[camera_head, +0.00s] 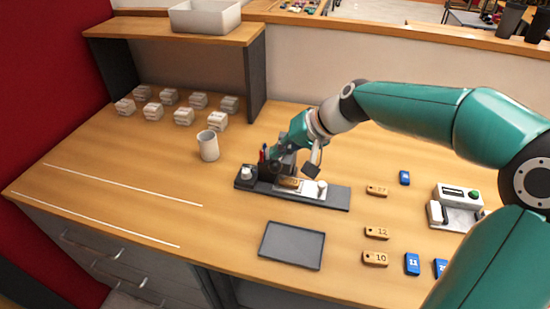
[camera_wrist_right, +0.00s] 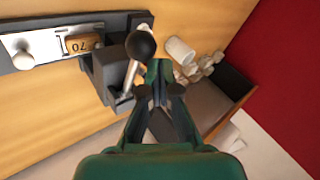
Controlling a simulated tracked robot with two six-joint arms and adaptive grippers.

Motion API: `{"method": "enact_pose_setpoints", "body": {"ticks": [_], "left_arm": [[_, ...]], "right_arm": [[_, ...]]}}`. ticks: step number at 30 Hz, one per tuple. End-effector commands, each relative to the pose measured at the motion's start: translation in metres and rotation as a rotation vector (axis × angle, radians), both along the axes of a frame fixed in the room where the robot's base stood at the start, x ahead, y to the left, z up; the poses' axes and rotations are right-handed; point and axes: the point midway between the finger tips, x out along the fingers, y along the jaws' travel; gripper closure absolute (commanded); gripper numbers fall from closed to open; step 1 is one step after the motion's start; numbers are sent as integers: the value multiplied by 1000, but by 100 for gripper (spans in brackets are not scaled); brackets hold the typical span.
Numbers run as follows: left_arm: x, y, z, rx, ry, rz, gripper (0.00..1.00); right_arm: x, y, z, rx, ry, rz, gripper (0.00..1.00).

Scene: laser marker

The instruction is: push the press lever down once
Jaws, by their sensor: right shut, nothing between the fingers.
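The press stands on a dark base (camera_head: 335,199) in the middle of the table. In the right wrist view its dark body (camera_wrist_right: 112,70) carries a metal lever (camera_wrist_right: 130,78) with a black ball knob (camera_wrist_right: 141,44). The lever stands raised, leaning out from the body. A wooden tag (camera_wrist_right: 80,43) with a number lies in the metal holder (camera_wrist_right: 50,48) beside the body. My right gripper (camera_head: 283,157) is shut and empty at the press; its fingers (camera_wrist_right: 159,88) show just beside the lever and knob. I cannot tell whether they touch. My left gripper is not in view.
A white mug (camera_head: 208,146) stands behind left of the press. Several white blocks (camera_head: 183,116) are farther back. A grey tray (camera_head: 292,246) lies in front. Wooden tags (camera_head: 376,233), blue tags (camera_head: 412,264) and a white device (camera_head: 458,205) are to the right. The left table area is clear.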

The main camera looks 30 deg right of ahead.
Motion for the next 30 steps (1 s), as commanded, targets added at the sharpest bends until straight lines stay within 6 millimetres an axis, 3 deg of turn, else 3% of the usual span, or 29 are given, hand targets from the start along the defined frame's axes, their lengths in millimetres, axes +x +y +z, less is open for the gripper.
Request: {"method": "enact_pose_setpoints", "body": {"ticks": [30], "left_arm": [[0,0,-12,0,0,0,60]], "right_arm": [[-2,2,-12,0,1,0,100]]}}
